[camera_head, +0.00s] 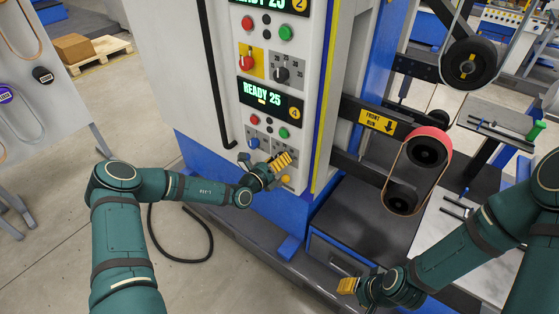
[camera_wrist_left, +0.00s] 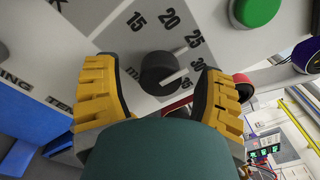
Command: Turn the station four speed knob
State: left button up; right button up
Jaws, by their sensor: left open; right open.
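The station four panel shows a display (camera_head: 268,98) reading "READY 25" beside a yellow 4. My left gripper (camera_head: 280,163) is at the lower part of this panel and hides the speed knob in the head view. In the left wrist view the black speed knob (camera_wrist_left: 160,72) lies between the two yellow fingers (camera_wrist_left: 160,95), with a gap on each side. Its white pointer line runs right, roughly toward the 30 on the grey scale (camera_wrist_left: 158,30). The left gripper is open. My right gripper (camera_head: 348,285) is open and empty, low in front of the machine.
A green button (camera_wrist_left: 256,10) sits beside the knob scale. The panel above has a red knob (camera_head: 246,63) and a black knob (camera_head: 281,74). A belt sander with a red belt (camera_head: 427,140) stands to the right.

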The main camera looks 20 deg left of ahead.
pick_arm(q)
jog(key=shift+w, duration=0.15)
grip_shut()
jog(key=shift+r, duration=0.1)
